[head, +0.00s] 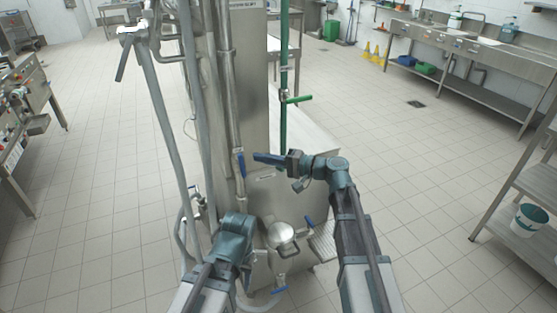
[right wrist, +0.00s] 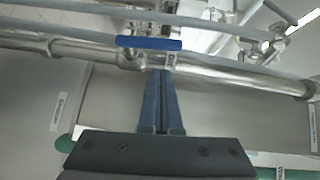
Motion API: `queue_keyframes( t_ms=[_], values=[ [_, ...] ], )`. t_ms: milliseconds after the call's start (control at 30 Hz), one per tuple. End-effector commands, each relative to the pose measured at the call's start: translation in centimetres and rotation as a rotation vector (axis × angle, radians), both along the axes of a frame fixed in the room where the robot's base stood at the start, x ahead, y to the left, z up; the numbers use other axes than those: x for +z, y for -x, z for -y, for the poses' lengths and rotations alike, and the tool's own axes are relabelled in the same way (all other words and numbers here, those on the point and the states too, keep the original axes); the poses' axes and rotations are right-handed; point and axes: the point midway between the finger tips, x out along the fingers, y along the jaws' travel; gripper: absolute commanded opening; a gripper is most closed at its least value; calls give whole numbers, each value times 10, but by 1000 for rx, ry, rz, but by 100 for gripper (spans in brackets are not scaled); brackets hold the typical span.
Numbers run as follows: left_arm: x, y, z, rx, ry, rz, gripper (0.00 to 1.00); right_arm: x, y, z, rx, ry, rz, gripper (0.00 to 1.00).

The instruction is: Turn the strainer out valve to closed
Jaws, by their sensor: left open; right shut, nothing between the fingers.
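A blue lever handle (head: 240,163) sits on a vertical steel pipe in the middle of the head view, in line with the pipe. I take it as the strainer out valve; its tag is too small to read. In the right wrist view the blue handle (right wrist: 149,43) lies along the pipe, just beyond my fingertips. My right gripper (head: 256,157) is shut and empty, close to the handle's right side; its closed fingers (right wrist: 162,74) point at the valve. I cannot tell if they touch it. My left gripper (head: 236,222) is lower, beside the machine, its fingertips mostly hidden.
A lidded steel vessel (head: 282,236) stands below, with a blue handle (head: 309,222) at its right and another (head: 279,290) under it. A green pipe with a green lever (head: 297,99) stands behind. Grey pipes (head: 160,115) rise at the left.

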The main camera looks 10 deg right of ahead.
Motion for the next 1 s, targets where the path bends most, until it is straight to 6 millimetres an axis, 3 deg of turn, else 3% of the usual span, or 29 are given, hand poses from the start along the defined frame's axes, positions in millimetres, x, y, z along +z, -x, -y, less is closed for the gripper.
queue_keyframes(
  t_ms=[100, 300, 667, 1000],
  values=[
    [-2, 0, 0, 0, 0, 0, 50, -2, 6, -14, 1, 0, 0, 0],
    [-2, 0, 0, 0, 0, 0, 50, -2, 9, -22, -1, 0, 0, 0],
    [-2, 0, 0, 0, 0, 0, 50, -2, 9, -23, -1, 1, 0, 0],
    [10, 0, 0, 0, 0, 0, 50, 1, 10, -27, -1, 55, 17, 0]
  ],
)
